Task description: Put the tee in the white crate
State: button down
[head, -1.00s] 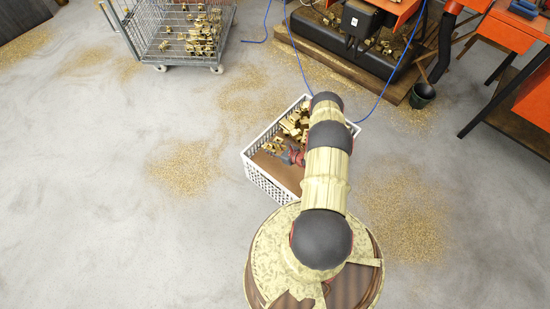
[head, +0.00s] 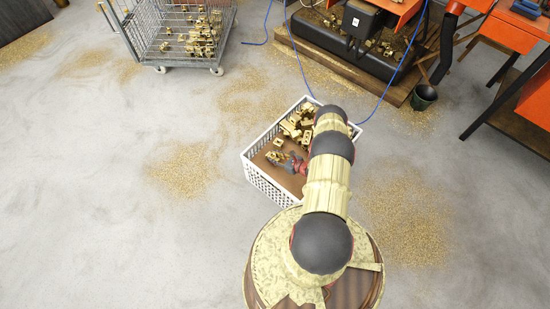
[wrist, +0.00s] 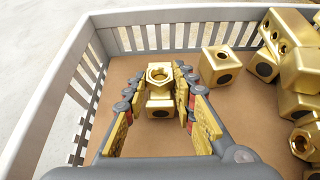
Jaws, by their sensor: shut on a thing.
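The white crate (head: 268,183) stands on the floor left of my arm in the head view, and its slatted wall (wrist: 185,15) surrounds the scene in the wrist view. My gripper (head: 284,160) is inside the crate's outline. In the wrist view, my gripper (wrist: 160,108) is shut on a brass tee (wrist: 159,76), with a hexagonal open end facing the camera. The tee is over the bare brown floor of the crate. I cannot tell whether it touches that floor.
Several brass fittings (wrist: 297,65) are heaped on the right of the crate in the wrist view. A loose brass block (wrist: 219,66) lies beside the tee. A wire cart (head: 183,50) stands at the back left. A blue hose (head: 301,70) runs behind the crate.

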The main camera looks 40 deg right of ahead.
jog(key=c, duration=1.5)
grip_release()
jog(key=shift+o, duration=0.2)
jog(key=shift+r, duration=0.1)
